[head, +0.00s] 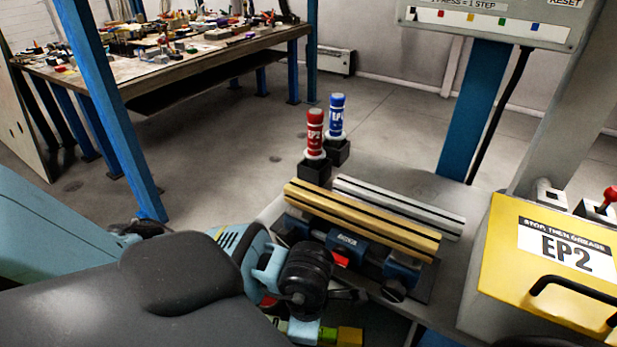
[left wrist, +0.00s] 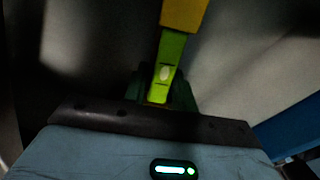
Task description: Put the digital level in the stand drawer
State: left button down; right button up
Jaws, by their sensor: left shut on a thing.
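The digital level looks like a green and yellow bar; in the head view its yellow end (head: 349,336) shows at the bottom edge, beside my left wrist. My left gripper (head: 326,335) is mostly hidden by my own arm and the picture's edge. In the left wrist view the green bar (left wrist: 168,60) with a pale oval stands out from my left gripper (left wrist: 160,88), which is shut on it; its far end is yellow. I cannot make out the stand drawer in either view. My right gripper is not in view.
A grey stand top (head: 480,265) carries a blue clamp (head: 345,246) under a gold rail (head: 360,218), beside a silver rail (head: 400,205). Red (head: 315,135) and blue (head: 337,118) tubes stand behind. A yellow EP2 cover (head: 545,260) is at right. A blue post (head: 110,100) stands at left.

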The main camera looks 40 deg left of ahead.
pick_arm(q)
jog(key=shift+f, duration=2.25)
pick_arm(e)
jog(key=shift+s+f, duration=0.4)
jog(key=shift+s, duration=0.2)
pick_arm(q)
jog(key=shift+f+b, duration=0.15)
jog(key=shift+b, duration=0.15)
jog(key=c, duration=1.1)
grip_release()
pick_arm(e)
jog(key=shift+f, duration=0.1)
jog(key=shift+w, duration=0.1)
